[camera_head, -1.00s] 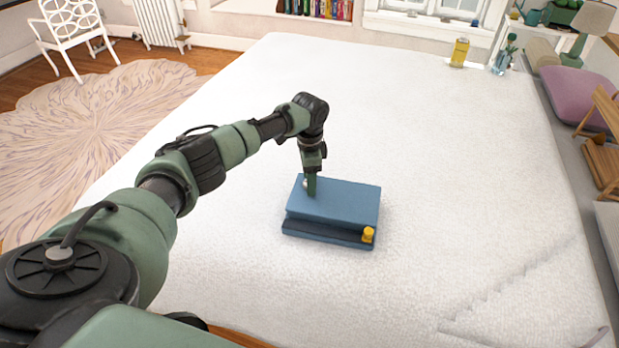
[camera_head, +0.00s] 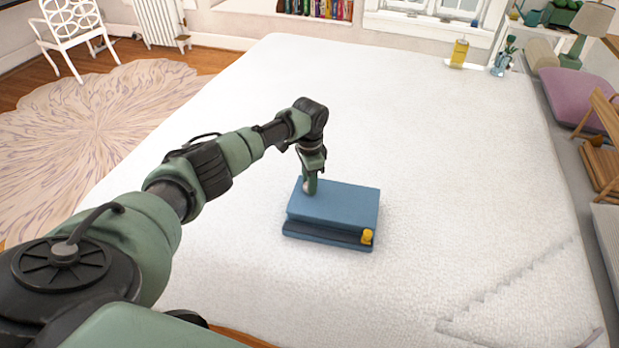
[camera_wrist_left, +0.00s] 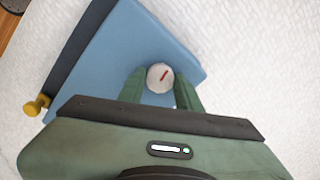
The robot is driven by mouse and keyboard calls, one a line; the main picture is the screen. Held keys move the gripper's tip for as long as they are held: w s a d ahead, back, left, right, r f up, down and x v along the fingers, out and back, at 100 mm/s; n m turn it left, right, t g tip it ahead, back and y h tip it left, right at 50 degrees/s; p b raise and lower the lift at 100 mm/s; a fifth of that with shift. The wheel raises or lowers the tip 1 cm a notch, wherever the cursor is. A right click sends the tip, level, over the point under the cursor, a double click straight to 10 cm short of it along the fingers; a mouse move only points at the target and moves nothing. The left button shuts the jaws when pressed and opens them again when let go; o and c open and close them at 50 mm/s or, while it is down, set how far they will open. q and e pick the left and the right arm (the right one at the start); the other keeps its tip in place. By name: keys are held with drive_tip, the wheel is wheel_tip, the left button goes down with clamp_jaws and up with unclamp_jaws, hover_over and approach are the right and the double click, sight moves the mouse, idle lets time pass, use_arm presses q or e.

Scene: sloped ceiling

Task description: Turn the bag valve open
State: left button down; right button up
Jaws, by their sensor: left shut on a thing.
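A blue box-like bag (camera_head: 340,207) lies on the white bed. A yellow knob (camera_head: 367,236) sticks out at its near right corner; it also shows in the left wrist view (camera_wrist_left: 37,105). A round pale valve knob (camera_wrist_left: 160,77) with a red mark sits on top of the bag near one end. My left gripper (camera_head: 309,190) points down at the bag's far left part, its fingers on either side of the valve and shut on it. In the left wrist view the green fingers (camera_wrist_left: 160,90) flank the knob. My right gripper is not in view.
The white bedspread (camera_head: 400,120) is wide and clear around the bag. A yellow bottle (camera_head: 459,52) and a small plant vase (camera_head: 502,60) stand at the far right edge. A purple cushion (camera_head: 573,97) lies beyond the right edge.

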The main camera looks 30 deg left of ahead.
use_arm(q)
drive_tip(key=n+p, duration=0.2)
drive_tip(key=n, duration=0.1)
drive_tip(key=shift+r+n+p, duration=0.2)
drive_tip(key=shift+n+p, duration=0.1)
drive_tip(key=shift+p, duration=0.05)
drive_tip(key=n+p, duration=0.2)
drive_tip(key=n, duration=0.2)
drive_tip(key=shift+n, duration=0.3)
drive_tip(key=n+p, duration=0.2)
drive_tip(key=n, duration=0.1)
drive_tip(key=shift+n, duration=0.3)
drive_tip(key=shift+f+n+p, duration=0.1)
drive_tip(key=shift+n+p, duration=0.4)
drive_tip(key=shift+n, duration=1.4)
drive_tip(key=c, duration=1)
unclamp_jaws()
drive_tip(key=shift+o, duration=0.2)
